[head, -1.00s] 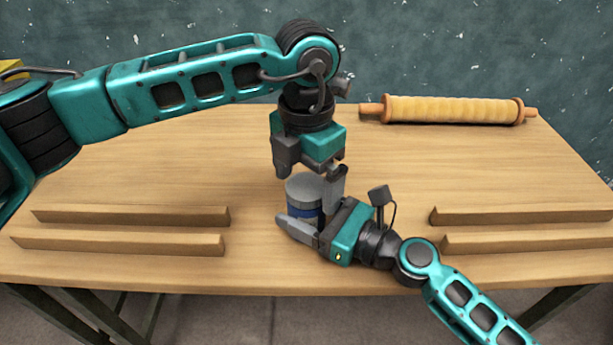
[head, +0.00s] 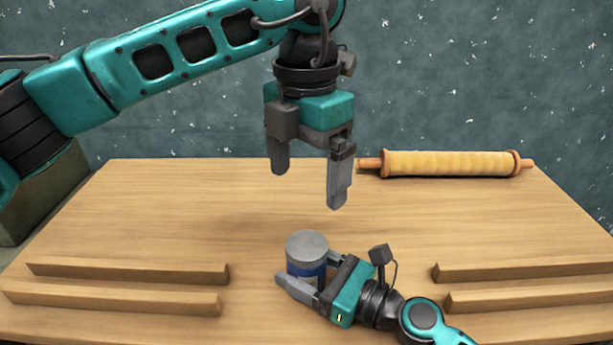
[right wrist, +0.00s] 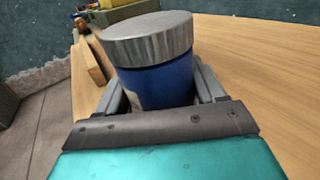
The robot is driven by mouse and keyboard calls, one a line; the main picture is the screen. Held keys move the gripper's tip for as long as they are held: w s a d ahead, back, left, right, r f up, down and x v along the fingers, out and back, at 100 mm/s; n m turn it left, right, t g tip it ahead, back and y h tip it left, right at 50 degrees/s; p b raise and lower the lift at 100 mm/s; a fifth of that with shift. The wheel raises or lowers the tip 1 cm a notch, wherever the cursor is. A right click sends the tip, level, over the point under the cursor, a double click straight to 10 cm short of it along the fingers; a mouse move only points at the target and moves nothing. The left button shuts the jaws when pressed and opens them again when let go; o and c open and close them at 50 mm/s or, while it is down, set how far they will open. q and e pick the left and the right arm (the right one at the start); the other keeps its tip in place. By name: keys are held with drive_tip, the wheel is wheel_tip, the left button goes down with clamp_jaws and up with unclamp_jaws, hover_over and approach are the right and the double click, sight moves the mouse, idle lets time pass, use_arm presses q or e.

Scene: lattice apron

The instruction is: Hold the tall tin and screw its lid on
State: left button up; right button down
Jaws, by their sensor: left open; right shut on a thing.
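The tall tin (head: 302,271) stands upright on the table, with a blue body and a grey metal lid (head: 306,243) on its top. In the right wrist view the tin (right wrist: 160,86) and lid (right wrist: 147,40) show close up; the lid sits over the rim, and I cannot tell how tight it is. My right gripper (head: 309,275) is shut on the tin's body, one finger on each side. My left gripper (head: 309,188) is open and empty, pointing down well above the lid, touching nothing.
Two wooden rails lie at the left (head: 128,272) and two at the right (head: 530,270). A yellowish roll with wooden ends (head: 445,163) lies at the back right edge. The middle of the table behind the tin is clear.

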drive_tip(key=shift+c, duration=0.2)
unclamp_jaws()
drive_tip(key=b+v, duration=0.1)
drive_tip(key=v, duration=1)
drive_tip(key=shift+s+d+f, duration=0.1)
drive_tip(key=shift+d, duration=0.05)
drive_tip(key=shift+b+v, duration=0.35)
drive_tip(key=shift+v, duration=0.5)
